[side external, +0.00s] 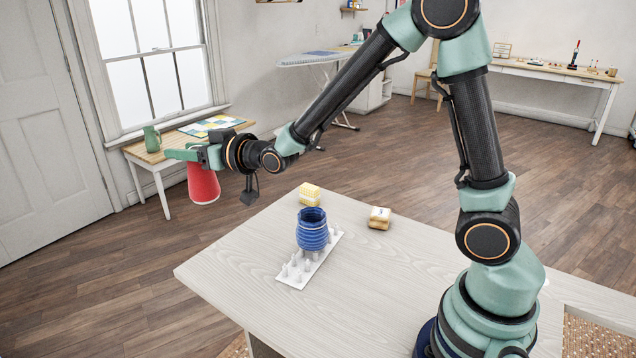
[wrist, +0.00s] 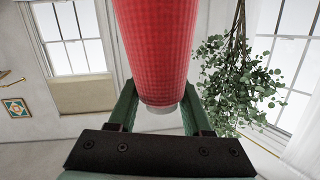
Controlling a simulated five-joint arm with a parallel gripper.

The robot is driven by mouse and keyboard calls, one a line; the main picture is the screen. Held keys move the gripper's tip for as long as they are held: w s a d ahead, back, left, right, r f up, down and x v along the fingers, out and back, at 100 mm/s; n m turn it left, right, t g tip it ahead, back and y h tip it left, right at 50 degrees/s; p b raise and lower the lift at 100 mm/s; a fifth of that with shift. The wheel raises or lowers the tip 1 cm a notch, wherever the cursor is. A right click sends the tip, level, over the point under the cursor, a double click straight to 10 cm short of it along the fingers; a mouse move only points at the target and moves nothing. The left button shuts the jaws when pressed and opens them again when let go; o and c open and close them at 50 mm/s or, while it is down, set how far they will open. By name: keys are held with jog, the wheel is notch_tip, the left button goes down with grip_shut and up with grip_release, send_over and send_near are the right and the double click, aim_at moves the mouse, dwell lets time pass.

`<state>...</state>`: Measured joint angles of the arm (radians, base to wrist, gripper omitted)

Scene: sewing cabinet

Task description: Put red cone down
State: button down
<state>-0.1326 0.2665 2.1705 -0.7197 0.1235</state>
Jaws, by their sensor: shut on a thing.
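My gripper (side external: 184,154) is at the left in the side view, held out level beyond the table's far left edge and well above the tabletop. It is shut on the red cone (side external: 203,186), which hangs below the fingers, roughly upright with its wider end down. In the wrist view the red cone (wrist: 157,45) fills the top middle between the two green fingers, its pale narrow end toward the camera. Nothing supports the cone from below.
The pale wooden table (side external: 235,267) carries a white pegged rack (side external: 293,276) with a blue spool (side external: 312,232) standing on it. A yellow patterned block (side external: 309,194) and a small tan-and-white block (side external: 380,217) lie behind. The tabletop's front left is clear.

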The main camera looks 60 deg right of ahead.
notch_tip(320, 180, down, 19)
jog(key=shift+f, duration=0.1)
dwell(0.6)
jog(key=shift+f, duration=0.1)
jog(key=shift+f, duration=0.15)
jog(key=shift+c, duration=1.6)
grip_release()
